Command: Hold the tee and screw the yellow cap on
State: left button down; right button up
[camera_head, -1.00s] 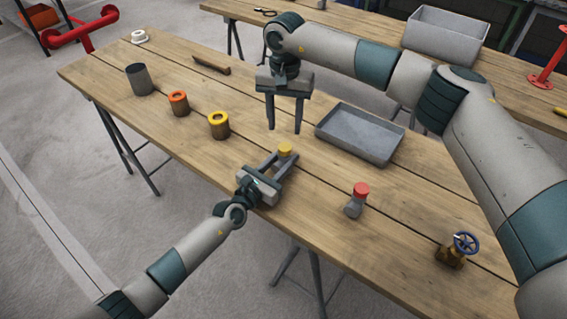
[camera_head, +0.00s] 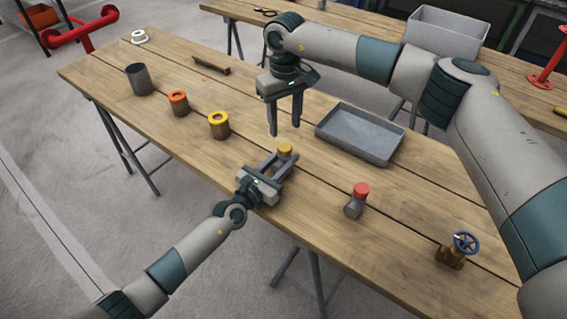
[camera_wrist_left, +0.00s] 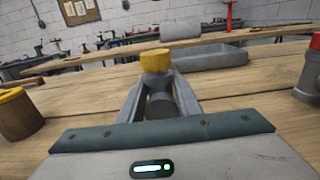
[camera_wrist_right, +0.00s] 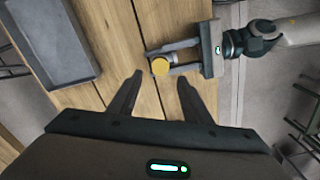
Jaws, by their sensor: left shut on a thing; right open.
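The grey tee (camera_wrist_left: 159,88) stands between the fingers of my left gripper (camera_head: 277,161), which is shut on it near the table's front edge. The yellow cap (camera_head: 285,149) sits on top of the tee; it also shows in the left wrist view (camera_wrist_left: 155,60) and the right wrist view (camera_wrist_right: 160,66). Whether it is threaded down tight I cannot tell. My right gripper (camera_head: 284,131) is open and empty, fingers pointing down, above and behind the cap and apart from it. In the right wrist view its fingers (camera_wrist_right: 158,92) spread with the cap beyond them.
A grey tray (camera_head: 360,134) lies to the right on the wooden table. A red-capped grey fitting (camera_head: 356,200) and a blue-wheeled valve (camera_head: 457,249) stand further right. A yellow-topped pot (camera_head: 219,125), an orange-topped pot (camera_head: 178,103) and a dark cylinder (camera_head: 139,79) stand left.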

aim_at(285, 146)
jog(key=shift+f, duration=0.1)
jog(key=shift+f, duration=3.9)
